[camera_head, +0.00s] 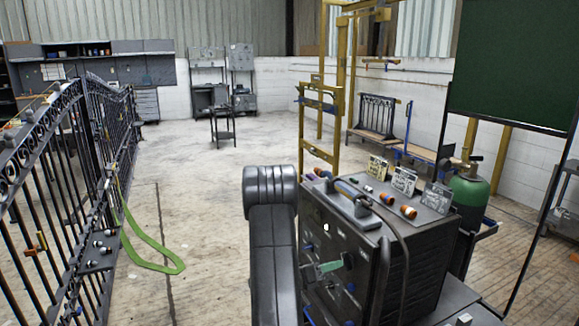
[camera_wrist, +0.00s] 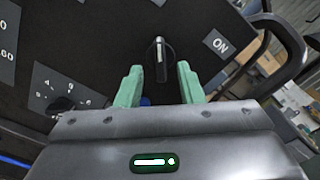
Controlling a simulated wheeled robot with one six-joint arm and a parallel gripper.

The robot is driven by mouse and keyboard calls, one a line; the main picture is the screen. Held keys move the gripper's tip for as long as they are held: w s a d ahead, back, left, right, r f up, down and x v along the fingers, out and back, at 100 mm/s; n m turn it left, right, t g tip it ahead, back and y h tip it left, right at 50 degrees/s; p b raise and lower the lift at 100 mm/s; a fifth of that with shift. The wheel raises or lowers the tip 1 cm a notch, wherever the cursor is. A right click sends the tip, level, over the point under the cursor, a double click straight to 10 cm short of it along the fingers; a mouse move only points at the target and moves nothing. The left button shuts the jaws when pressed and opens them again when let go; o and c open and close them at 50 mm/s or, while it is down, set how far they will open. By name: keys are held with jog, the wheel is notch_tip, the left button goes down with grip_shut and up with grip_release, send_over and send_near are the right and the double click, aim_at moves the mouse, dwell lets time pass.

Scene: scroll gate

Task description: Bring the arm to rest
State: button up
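My gripper (camera_wrist: 161,78) has two pale green fingers. The knob lies between or just beyond the fingertips; I cannot tell the depth. An "ON" label (camera_wrist: 216,43) is right of the knob. In the head view, my arm (camera_head: 272,240) rises in front, left of the dark machine (camera_head: 392,260). My green gripper (camera_head: 328,268) shows small against the machine's front panel, and the knob cannot be made out there.
The machine carries a handle (camera_head: 352,200), cables and orange-ended connectors. A green gas cylinder (camera_head: 468,195) stands behind it on the right. A black scroll gate (camera_head: 60,190) stands at left, with a green strap (camera_head: 150,255) on the floor. The middle floor is open.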

jog(key=shift+x, duration=1.4)
jog(key=b+v, duration=0.1)
jog(key=v, duration=1.2)
jog(key=w+d+m+b, duration=0.3)
jog(key=w+d+m, duration=0.2)
jog(key=d+m, duration=0.3)
jog(key=shift+d, duration=1.95)
jog(key=shift+r+m, duration=0.1)
jog(key=shift+m, duration=0.2)
